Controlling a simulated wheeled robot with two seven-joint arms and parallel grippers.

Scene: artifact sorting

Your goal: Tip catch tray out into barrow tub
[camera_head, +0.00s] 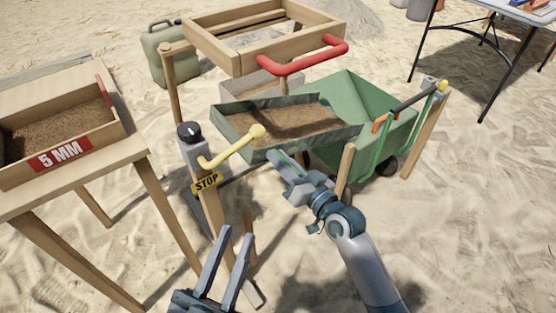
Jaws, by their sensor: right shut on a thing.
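The catch tray (232,130) is a shallow dark green box with brown soil in it, at the middle of the head view below the wooden sieve frame. The green barrow tub (345,90) is behind it and to its right; the tray's right end overlaps the tub in the picture. How far the tray is tilted is hard to tell. My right gripper (284,163) is shut on the tray's near edge, its fingertips partly hidden. My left gripper (226,250) is open and empty in front of a post, low in the view.
A yellow lever (230,150) on a post with a STOP sign (206,182) crosses the tray's left front. The sieve frame (240,62) with a red handle (303,58) stands above. A table with a 5 MM box (60,153) is left. Open sand lies at bottom right.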

